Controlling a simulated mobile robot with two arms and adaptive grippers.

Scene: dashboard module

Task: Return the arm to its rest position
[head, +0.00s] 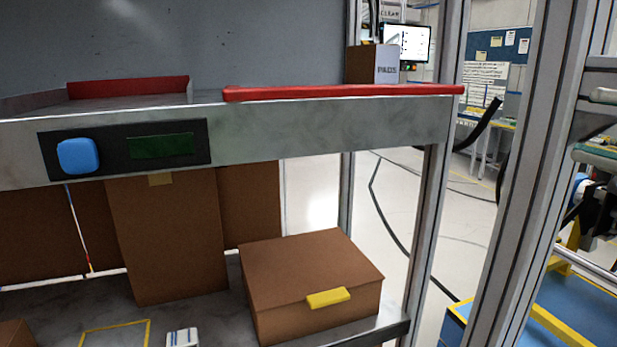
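No arm of mine shows clearly in the head view. A dark, jointed shape with a blue and white part (585,195) is cut by the right edge, behind a metal post. I cannot tell for sure whether it is my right gripper, and no fingertips can be made out. My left gripper is out of view. The dashboard module (225,147) is a grey metal shelf front with a black panel. The panel carries a blue rounded button (78,155) and a dark green display (161,146).
Red edging (345,91) runs along the shelf top, with a PADS box (387,64) behind it. Below, a closed brown carton (312,275) with a yellow tab stands beside a tall brown panel (168,238). Metal posts (530,180) rise at right. Open floor lies between.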

